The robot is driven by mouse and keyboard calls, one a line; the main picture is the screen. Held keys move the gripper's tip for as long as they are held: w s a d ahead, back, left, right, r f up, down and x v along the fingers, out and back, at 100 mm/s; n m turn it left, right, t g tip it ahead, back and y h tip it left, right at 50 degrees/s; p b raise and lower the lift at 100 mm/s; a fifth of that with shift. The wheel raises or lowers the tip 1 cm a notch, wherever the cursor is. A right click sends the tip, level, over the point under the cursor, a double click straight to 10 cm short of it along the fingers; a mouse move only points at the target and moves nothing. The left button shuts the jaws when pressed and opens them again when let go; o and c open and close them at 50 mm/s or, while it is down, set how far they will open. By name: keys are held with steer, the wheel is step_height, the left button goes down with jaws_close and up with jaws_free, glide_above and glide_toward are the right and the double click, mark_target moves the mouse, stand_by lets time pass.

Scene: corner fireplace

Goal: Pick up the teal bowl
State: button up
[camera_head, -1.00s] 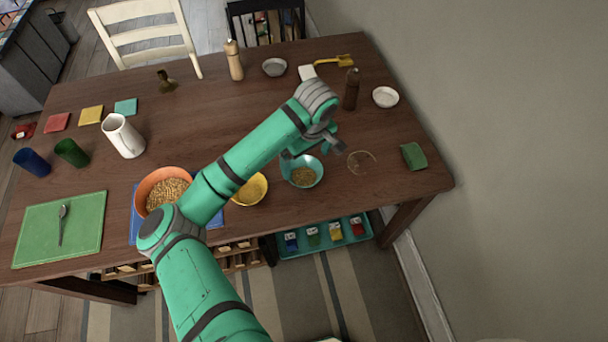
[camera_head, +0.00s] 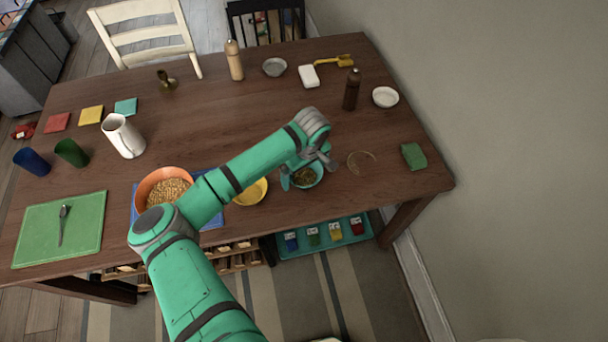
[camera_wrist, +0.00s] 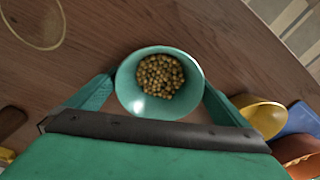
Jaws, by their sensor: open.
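The teal bowl (camera_head: 308,175) stands upright on the dark wooden table near its front edge, partly hidden by my gripper in the head view. In the wrist view the teal bowl (camera_wrist: 190,72) sits at the middle and holds small round yellowish-brown pieces. My gripper (camera_head: 308,172) is right over the bowl. In the wrist view my gripper (camera_wrist: 158,92) is open, with one teal finger on each side of the bowl. I cannot tell whether the fingers touch its wall.
A yellow bowl (camera_head: 251,192) stands just left of the teal bowl, with an orange bowl (camera_head: 150,186) beyond it. A clear round dish (camera_head: 361,162) and a green sponge-like block (camera_head: 413,156) lie to the right. A dark brown mill (camera_head: 351,90) stands behind.

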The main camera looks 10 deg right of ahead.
mark_target(304, 177)
steer(key=shift+c, duration=0.6)
steer(key=c, duration=0.9)
steer(key=shift+r, duration=0.2)
steer(key=shift+r, duration=0.25)
step_height(304, 177, up, 2)
steer(key=shift+r, duration=0.1)
steer(key=a+r, duration=0.2)
steer(key=s+a+r, duration=0.1)
steer(key=a+r, duration=0.1)
steer(key=r, duration=0.1)
steer(key=shift+a+r, duration=0.15)
steer(key=s+a+r, duration=0.1)
steer(key=a, duration=0.2)
steer(key=s+a+r, duration=0.1)
steer(key=a+r, duration=0.1)
steer(key=a, duration=0.1)
steer(key=s+a+r, duration=0.1)
steer(key=a, duration=0.2)
steer(key=shift+r, duration=0.35)
